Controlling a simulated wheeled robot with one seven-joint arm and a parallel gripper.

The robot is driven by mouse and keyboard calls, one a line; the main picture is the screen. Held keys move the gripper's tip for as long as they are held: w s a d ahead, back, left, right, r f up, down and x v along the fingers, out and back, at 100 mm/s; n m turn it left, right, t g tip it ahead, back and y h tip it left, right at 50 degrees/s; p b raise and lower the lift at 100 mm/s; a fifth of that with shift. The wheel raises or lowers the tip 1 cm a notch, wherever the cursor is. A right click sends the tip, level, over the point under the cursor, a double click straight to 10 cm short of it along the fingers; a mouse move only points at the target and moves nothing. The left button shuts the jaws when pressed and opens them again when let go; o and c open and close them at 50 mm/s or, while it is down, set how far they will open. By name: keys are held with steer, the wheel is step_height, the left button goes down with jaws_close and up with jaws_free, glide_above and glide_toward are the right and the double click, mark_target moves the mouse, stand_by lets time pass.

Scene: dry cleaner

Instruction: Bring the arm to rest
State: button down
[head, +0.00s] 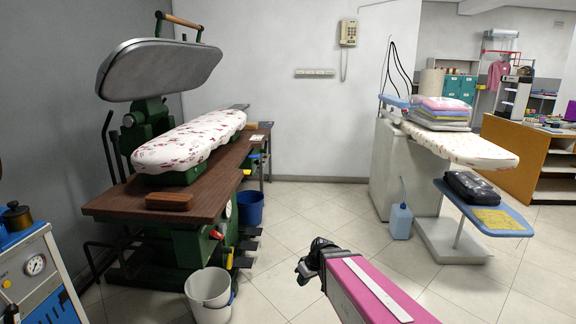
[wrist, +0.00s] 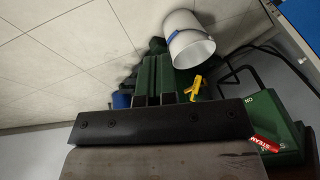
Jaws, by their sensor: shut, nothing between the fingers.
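My gripper (head: 304,271) shows in the head view as a small black shape at the end of my pink and white arm, low and right of the middle. It is shut and holds nothing. It appears in front of open tiled floor, apart from the press and the ironing board in that view.
Left stands a green press with a wooden table (head: 110,203), and below it a white bucket (head: 208,289), also in the wrist view (wrist: 188,38). A blue bucket (head: 250,207) is behind. Right are an ironing board (head: 470,146) and blue shelf (head: 512,226). Floor between is clear.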

steer(key=s+d+r+m+h, duration=0.2)
steer(key=d+m, duration=0.2)
steer(key=d, duration=0.2)
steer(key=s+d+r+m+g+h, duration=0.1)
steer(key=s+d+r+m+h, duration=0.1)
steer(key=d, duration=0.5)
steer(key=shift+s+d+m, duration=0.25)
steer(key=shift+s+m, duration=0.6)
steer(key=shift+m, duration=0.05)
